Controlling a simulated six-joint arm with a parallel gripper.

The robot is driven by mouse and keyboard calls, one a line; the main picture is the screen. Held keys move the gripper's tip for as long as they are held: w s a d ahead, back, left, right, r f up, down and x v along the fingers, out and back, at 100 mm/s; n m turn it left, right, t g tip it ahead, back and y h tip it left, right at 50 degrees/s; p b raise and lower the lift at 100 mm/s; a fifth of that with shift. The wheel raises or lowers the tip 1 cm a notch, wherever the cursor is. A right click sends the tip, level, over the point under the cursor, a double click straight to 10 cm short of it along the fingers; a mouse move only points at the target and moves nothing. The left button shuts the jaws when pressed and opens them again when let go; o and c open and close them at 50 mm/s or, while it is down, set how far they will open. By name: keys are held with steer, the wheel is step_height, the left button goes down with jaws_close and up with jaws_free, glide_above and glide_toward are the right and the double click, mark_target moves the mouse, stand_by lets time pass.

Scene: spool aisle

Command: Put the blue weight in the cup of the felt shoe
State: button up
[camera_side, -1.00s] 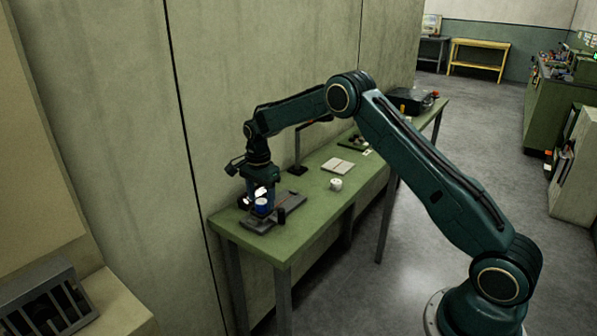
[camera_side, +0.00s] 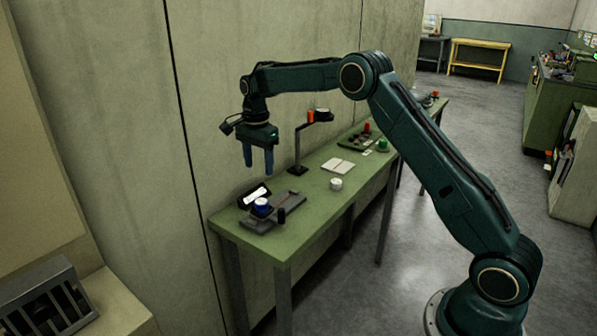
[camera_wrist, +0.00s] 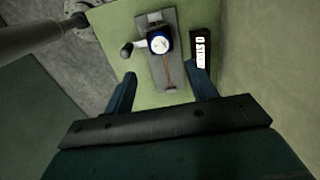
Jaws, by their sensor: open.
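The blue weight (camera_side: 262,203), with a pale top, stands upright on a dark block on the grey base plate (camera_side: 290,199) at the near end of the green table. It also shows in the wrist view (camera_wrist: 158,43), on a dark squarish holder that looks like the felt shoe (camera_wrist: 150,50); its cup is hidden under the weight. A red line runs from there along the plate (camera_wrist: 171,76). My gripper (camera_side: 259,172) is open and empty, fingers pointing down, above the weight and apart from it. Its fingers also show in the wrist view (camera_wrist: 159,82).
A lit display (camera_side: 256,193) stands behind the plate, and a small black cylinder (camera_side: 282,215) beside it.

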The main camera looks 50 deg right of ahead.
stand_by(0.5)
steer(key=s+a+r+n+t, duration=0.1)
steer(key=s+a+r+n, duration=0.3)
steer(key=s+r, duration=0.5)
steer(key=s+a+r+n+t, duration=0.2)
steer(key=s+r+n, duration=0.4)
steer(key=s, duration=0.4)
steer(key=s+a+f+n+t, duration=0.1)
steer(key=s+n, duration=0.3)
steer(key=s, duration=0.6)
steer(key=s+a+f+n+t, duration=0.1)
steer(key=s+n, duration=0.3)
steer(key=s, duration=0.7)
steer(key=shift+s+a+f+t, duration=0.3)
steer(key=shift+a+f, duration=0.05)
steer(key=shift+a, duration=0.4)
